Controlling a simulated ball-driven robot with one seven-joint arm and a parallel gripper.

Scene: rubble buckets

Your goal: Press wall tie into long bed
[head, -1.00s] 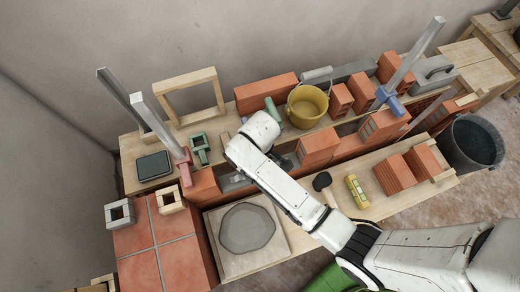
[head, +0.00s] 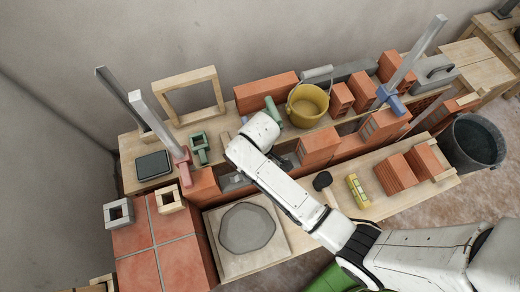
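A low brick wall runs across the bench, with an end brick (head: 202,187) at the left and a raised brick (head: 318,146) near the middle. Between them a grey strip that looks like the mortar bed (head: 232,182) shows in part; my white arm covers much of it. My arm's rounded white wrist hangs over this stretch. I cannot make out a wall tie in this view.
A yellow bucket (head: 307,105) stands behind the wall. Metal posts rise at the left (head: 158,125) and right (head: 412,62). In front lie a grey mortar slab on a board (head: 207,217), a black-headed mallet (head: 322,181), a yellow level (head: 357,190) and loose bricks (head: 394,173).

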